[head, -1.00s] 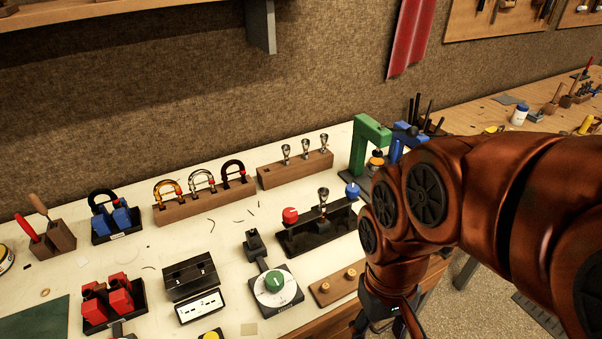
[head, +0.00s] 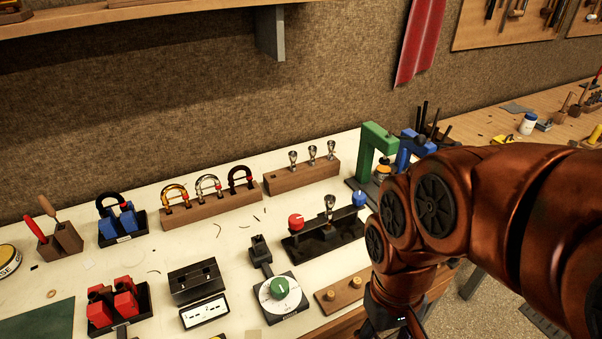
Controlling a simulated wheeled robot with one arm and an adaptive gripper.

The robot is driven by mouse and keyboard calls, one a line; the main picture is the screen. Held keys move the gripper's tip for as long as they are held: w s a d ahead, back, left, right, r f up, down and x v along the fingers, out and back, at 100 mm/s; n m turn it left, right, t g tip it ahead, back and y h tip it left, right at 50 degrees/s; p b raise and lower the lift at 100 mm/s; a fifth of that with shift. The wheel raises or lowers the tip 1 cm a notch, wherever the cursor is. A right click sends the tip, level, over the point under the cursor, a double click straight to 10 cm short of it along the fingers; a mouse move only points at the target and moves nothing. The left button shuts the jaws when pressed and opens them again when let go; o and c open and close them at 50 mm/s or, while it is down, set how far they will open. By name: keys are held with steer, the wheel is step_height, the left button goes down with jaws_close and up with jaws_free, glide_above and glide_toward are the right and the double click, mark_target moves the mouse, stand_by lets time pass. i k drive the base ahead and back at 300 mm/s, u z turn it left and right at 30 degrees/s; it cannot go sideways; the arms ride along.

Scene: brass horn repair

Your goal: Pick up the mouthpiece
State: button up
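A silver mouthpiece (head: 329,205) stands upright in a black fixture (head: 342,237) between a red knob (head: 296,221) and a blue knob (head: 359,198). Three more silver mouthpieces (head: 312,154) stand upright in a wooden block (head: 300,177) behind it. My gripper (head: 392,323) is at the bottom edge of the view, in front and to the right of the fixture, apart from every mouthpiece. Its fingertips are cut off or too dark to tell open from shut.
A green and blue press (head: 377,142) stands right of the mouthpiece block, partly behind my arm. A dial with a green knob (head: 280,287) and a wooden strip with pegs (head: 343,291) lie in front of the fixture. Horseshoe-shaped pieces (head: 208,184) stand at left.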

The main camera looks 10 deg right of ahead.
mark_target(330, 199)
steer(key=u, duration=2.7)
steer(key=k, duration=0.45)
steer(key=z, duration=0.95)
